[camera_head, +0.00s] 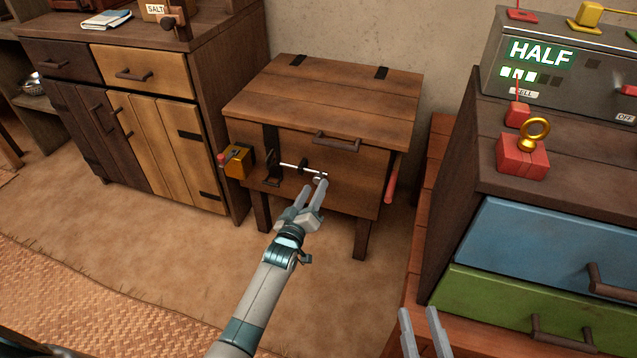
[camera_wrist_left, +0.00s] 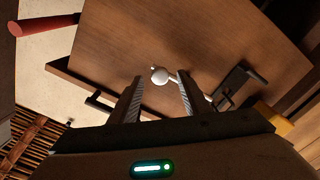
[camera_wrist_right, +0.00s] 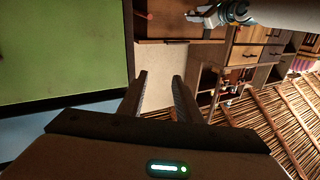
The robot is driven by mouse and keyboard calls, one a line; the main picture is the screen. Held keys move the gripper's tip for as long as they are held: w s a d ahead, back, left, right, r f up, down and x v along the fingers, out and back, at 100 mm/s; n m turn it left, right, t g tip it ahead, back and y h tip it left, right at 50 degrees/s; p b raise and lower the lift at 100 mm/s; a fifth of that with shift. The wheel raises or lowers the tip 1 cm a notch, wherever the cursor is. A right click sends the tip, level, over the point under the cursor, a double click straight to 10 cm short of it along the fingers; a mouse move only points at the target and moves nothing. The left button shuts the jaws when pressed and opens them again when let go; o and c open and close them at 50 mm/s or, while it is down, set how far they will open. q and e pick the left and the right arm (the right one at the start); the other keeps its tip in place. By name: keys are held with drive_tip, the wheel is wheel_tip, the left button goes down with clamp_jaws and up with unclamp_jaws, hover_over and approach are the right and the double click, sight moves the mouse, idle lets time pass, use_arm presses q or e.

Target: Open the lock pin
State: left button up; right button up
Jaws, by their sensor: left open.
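The lock pin (camera_head: 290,166) is a thin pale metal rod lying across the front of the wooden chest (camera_head: 340,99), through dark brackets. A round pale knob (camera_head: 320,178) is at its right end. My left gripper (camera_head: 314,185) is open at the chest front, its fingertips close to the knob. In the left wrist view the pin's knob (camera_wrist_left: 159,75) shows between the open fingertips; contact cannot be told. My right gripper (camera_head: 420,312) is open and empty at the bottom of the head view, left of the green drawer. In the right wrist view its fingers (camera_wrist_right: 160,76) are apart.
A yellow box (camera_head: 237,162) with a red knob sits on the chest's left side, and a red handle (camera_head: 392,178) on its right. A cabinet (camera_head: 150,75) stands left. A drawer unit (camera_head: 540,235) with a grey panel stands right. Floor in front is clear.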

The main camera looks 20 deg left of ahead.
sight(317, 182)
use_arm(q)
drive_tip(key=w, duration=0.3)
drive_tip(key=shift+w+b, duration=0.3)
drive_tip(key=shift+b, duration=0.05)
drive_tip(key=shift+w+d, duration=0.1)
drive_tip(key=shift+w, duration=0.5)
use_arm(e)
drive_tip(key=shift+s+a+r+t+y, duration=0.1)
drive_tip(key=shift+s+r+t+y, duration=0.1)
drive_tip(key=shift+r+t, duration=0.35)
drive_tip(key=shift+s+a+r+t+y, duration=0.15)
drive_tip(key=shift+r+t, duration=0.1)
drive_tip(key=shift+r, duration=0.55)
drive_tip(key=shift+s+d+r+t+y, duration=0.1)
drive_tip(key=shift+s+r+t, duration=0.1)
drive_tip(key=shift+r+t, duration=0.35)
drive_tip(key=shift+r, duration=0.15)
use_arm(q)
clamp_jaws()
use_arm(e)
drive_tip(key=shift+a, duration=0.1)
